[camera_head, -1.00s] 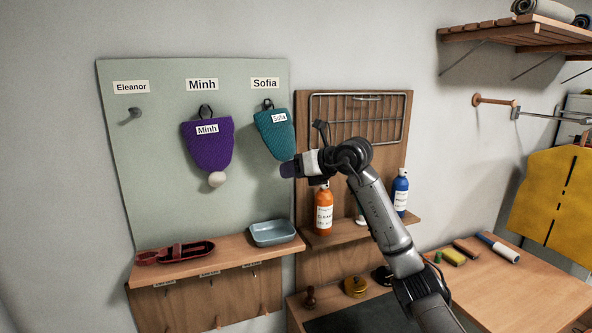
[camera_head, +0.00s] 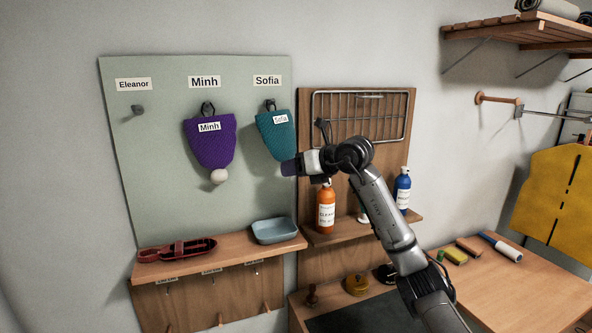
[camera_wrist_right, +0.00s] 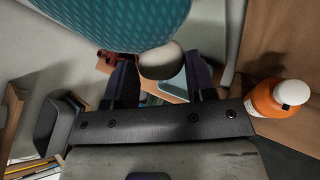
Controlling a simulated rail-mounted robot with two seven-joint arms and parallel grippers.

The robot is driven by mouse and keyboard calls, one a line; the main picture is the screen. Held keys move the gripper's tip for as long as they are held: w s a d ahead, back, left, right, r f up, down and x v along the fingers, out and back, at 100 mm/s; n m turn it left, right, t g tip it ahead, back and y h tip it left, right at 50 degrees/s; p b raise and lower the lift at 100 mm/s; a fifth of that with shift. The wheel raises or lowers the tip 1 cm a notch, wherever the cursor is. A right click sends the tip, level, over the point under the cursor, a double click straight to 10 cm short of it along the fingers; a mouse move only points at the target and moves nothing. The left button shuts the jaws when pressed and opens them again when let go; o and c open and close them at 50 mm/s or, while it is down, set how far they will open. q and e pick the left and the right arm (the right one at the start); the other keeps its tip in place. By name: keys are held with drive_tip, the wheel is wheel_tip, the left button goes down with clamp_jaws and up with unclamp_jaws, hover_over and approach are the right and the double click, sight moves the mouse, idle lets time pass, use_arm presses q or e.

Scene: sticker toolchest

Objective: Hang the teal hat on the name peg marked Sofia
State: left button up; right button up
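The teal hat (camera_head: 275,136) with a "Sofia" tag hangs by its dark loop at the peg (camera_head: 270,104) under the Sofia label (camera_head: 267,80). My right gripper (camera_head: 289,168) is at the hat's lower right edge and hides its bottom tip. In the right wrist view the teal hat (camera_wrist_right: 125,18) fills the top, its pale pompom (camera_wrist_right: 161,60) in line with the gap between the fingers. The right gripper (camera_wrist_right: 160,78) is open there, its fingers well apart, and I see no grip on the hat. My left gripper is out of view.
A purple hat (camera_head: 210,143) hangs under the Minh label; Eleanor's peg (camera_head: 138,110) is bare. A blue tray (camera_head: 275,232) sits on the shelf below.

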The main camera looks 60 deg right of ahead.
drive_tip(key=o, duration=0.4)
drive_tip(key=shift+s, duration=0.1)
drive_tip(key=b+v, duration=0.5)
drive_tip(key=v, duration=0.8)
drive_tip(key=shift+s, duration=0.3)
drive_tip(key=shift+r, duration=0.2)
